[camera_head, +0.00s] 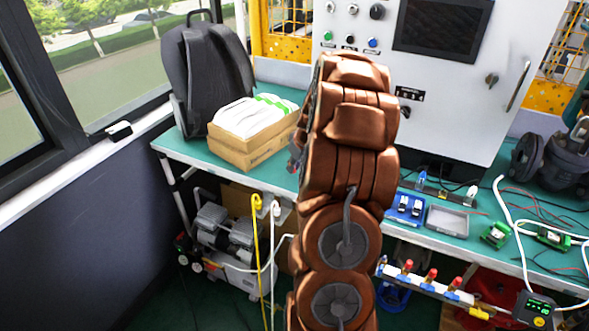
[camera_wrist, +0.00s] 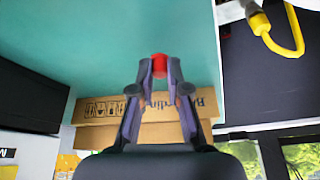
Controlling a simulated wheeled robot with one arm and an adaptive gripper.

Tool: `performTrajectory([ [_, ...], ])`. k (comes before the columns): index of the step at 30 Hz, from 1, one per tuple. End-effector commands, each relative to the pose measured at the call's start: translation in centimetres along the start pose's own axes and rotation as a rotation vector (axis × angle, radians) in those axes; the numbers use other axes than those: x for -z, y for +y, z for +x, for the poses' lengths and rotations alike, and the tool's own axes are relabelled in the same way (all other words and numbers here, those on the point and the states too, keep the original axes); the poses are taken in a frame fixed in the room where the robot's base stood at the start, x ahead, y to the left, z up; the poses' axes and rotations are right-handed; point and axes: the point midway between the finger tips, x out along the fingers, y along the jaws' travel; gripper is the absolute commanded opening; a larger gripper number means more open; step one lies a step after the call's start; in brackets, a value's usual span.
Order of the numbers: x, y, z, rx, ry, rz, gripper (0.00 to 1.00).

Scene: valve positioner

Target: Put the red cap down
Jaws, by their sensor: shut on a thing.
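The red cap (camera_wrist: 159,65) is in the wrist view, at the tips of my gripper (camera_wrist: 160,72). The gripper's two dark fingers are closed on it from both sides. Behind it in this view is the teal tabletop (camera_wrist: 90,40); I cannot tell whether the cap touches it or is held above it. In the head view my brown arm hides most of the gripper and the cap. The same teal table (camera_head: 190,153) shows there to the left of my arm.
A cardboard box (camera_head: 240,150) with white packets stands on the table beside my arm, with a black backpack (camera_head: 205,75) behind it. A grey control cabinet (camera_head: 440,110) stands at the back right. Blue tray (camera_head: 405,208) and grey tray (camera_head: 447,222) lie right of my arm.

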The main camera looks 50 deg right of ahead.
Motion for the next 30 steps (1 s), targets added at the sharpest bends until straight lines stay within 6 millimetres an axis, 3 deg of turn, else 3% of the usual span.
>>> performTrajectory([
  [6, -0.9, 0.0, 1.9, 0.000, -0.001, 0.001, 0.00],
  [17, -1.0, 0.0, 2.4, -0.002, 0.001, 0.000, 0.00],
  [18, -1.0, 0.0, 2.3, -0.002, 0.001, 0.000, 0.17],
  [24, -0.9, 0.0, 2.2, -0.002, 0.001, 0.000, 0.38],
  [30, -0.9, 0.0, 2.2, -0.002, 0.001, 0.000, 0.40],
])
